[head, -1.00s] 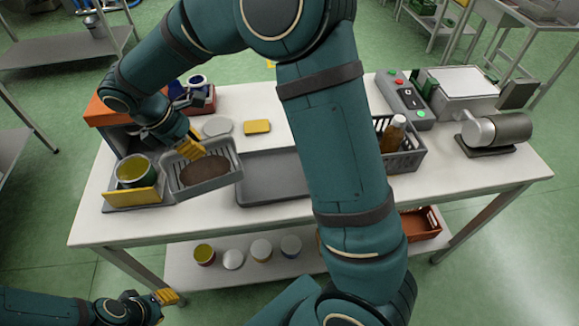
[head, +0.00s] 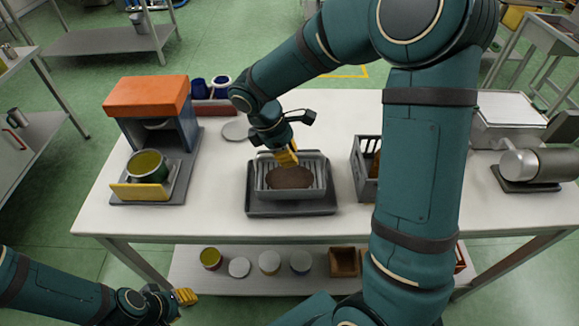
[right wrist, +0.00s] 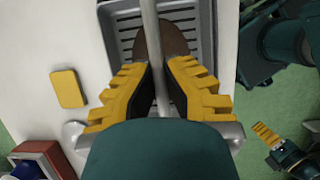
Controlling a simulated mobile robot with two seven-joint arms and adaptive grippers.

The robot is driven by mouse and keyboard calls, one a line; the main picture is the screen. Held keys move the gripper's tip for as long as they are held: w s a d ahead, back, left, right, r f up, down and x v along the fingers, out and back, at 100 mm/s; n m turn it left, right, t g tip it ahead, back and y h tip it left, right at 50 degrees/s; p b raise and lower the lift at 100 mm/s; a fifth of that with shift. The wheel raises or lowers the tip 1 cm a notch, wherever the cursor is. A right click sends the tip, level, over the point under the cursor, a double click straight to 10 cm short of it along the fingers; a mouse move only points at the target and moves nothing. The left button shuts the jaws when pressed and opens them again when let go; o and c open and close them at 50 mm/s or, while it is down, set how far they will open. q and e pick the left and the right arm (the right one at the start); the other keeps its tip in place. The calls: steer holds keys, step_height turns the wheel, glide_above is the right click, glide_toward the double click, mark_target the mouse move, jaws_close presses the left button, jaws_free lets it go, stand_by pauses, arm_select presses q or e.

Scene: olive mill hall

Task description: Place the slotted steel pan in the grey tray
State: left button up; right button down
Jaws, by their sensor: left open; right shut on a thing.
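The slotted steel pan (head: 291,206), with a flat brown piece (head: 290,178) in it, is within the outline of the grey tray (head: 252,207). I cannot tell whether it rests in the tray or hangs just above it. In the right wrist view the yellow fingers close around a thin steel bar (right wrist: 150,25) that crosses over the slotted pan (right wrist: 202,60). My left gripper (head: 187,296) is open and empty, low in front of the table.
Left of the tray, a green pot (head: 147,166) stands by an orange-topped unit (head: 146,97). A grey basket (head: 364,178) is close on the right, behind my right arm. A yellow block (right wrist: 68,88) lies on the table. A lower shelf (head: 218,284) holds several jars.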

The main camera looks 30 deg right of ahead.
mark_target(290, 179)
step_height(290, 179, down, 4)
steer(key=shift+r+b, duration=0.15)
steer(key=shift+b, duration=0.25)
steer(key=shift+r, duration=0.1)
steer(key=c, duration=1.5)
jaws_free()
steer(key=o, duration=0.4)
steer(key=shift+c, duration=0.2)
steer(key=p+v, duration=0.2)
steer(key=v, duration=1)
